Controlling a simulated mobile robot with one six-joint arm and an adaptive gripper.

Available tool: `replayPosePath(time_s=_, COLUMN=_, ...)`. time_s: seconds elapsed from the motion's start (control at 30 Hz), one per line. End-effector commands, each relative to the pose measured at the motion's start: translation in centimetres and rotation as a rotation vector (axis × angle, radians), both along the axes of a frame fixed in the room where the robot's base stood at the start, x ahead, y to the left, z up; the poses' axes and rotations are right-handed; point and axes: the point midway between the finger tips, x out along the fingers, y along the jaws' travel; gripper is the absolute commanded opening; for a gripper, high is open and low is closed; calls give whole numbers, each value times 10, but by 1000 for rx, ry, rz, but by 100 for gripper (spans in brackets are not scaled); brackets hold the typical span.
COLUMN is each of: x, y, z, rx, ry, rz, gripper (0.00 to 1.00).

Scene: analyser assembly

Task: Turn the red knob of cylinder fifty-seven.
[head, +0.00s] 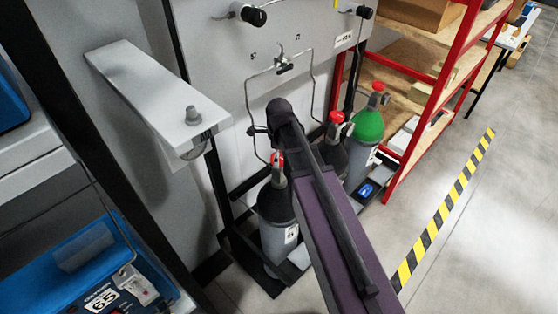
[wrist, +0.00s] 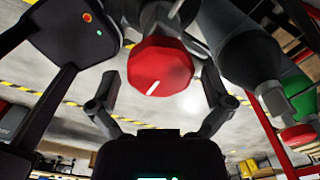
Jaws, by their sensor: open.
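A faceted red knob (wrist: 160,68) with a white mark fills the upper middle of the wrist view. My gripper (wrist: 161,84) is open, one finger on each side of this knob; I see gaps between fingers and knob. In the head view a red knob (head: 277,159) tops the nearest grey cylinder (head: 275,205), partly behind my arm. My gripper's fingers cannot be made out there. The label on this cylinder is too small to read surely.
A dark cylinder with a red knob (head: 336,117) and a green-topped cylinder (head: 367,126) stand close to the right. A grey bracket (head: 150,90) juts out at left. A red-framed shelf (head: 440,90) stands at right. The floor beyond is clear.

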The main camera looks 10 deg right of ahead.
Motion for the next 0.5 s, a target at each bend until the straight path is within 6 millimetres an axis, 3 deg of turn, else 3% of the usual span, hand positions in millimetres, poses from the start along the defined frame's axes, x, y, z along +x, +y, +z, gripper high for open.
replayPosePath(time_s=0.47, x=0, y=0, z=-4, rx=0, ry=0, rz=0, gripper=100)
replayPosePath(time_s=0.5, x=0, y=0, z=-4, rx=0, ry=0, rz=0, gripper=88)
